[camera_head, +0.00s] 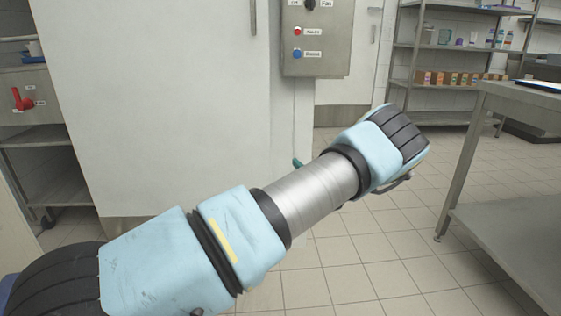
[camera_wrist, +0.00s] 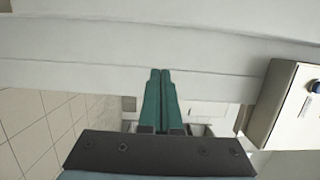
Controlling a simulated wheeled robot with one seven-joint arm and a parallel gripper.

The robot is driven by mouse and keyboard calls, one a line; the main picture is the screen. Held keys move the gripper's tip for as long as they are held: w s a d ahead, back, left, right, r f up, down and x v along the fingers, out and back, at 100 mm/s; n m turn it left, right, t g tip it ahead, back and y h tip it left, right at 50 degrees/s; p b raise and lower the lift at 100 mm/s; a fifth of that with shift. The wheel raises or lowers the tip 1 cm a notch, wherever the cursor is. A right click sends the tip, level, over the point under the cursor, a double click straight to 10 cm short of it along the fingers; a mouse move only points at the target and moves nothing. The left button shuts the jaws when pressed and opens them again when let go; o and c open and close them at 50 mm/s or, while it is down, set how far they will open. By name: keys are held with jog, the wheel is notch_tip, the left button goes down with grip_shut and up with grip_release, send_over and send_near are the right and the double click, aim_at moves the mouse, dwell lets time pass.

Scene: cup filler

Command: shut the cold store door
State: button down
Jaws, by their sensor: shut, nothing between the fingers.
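The cold store door appears to be the large white panel (camera_head: 165,90) with an upright handle (camera_head: 253,18) near its right edge, in the head view. I cannot tell whether it is fully shut or slightly ajar. In the wrist view a broad white surface with a long edge band (camera_wrist: 70,75) crosses the picture. My gripper (camera_wrist: 160,74) has its two teal fingers together and empty, their tips overlapping that band. I cannot tell whether they touch it. In the head view only a small teal bit shows behind my arm, which hides the rest.
A grey control box (camera_head: 318,38) with a red and a blue button hangs right of the white panel; it also shows in the wrist view (camera_wrist: 285,105). A steel table (camera_head: 500,105) stands at the right. Shelves (camera_head: 455,50) stand behind. Tiled floor (camera_head: 350,255) between is clear.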

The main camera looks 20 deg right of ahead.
jog(key=w+a+b, duration=0.1)
jog(key=w+a, duration=0.3)
jog(key=w, duration=0.6)
jog(key=shift+a, duration=0.35)
jog(key=shift+w+a, duration=0.1)
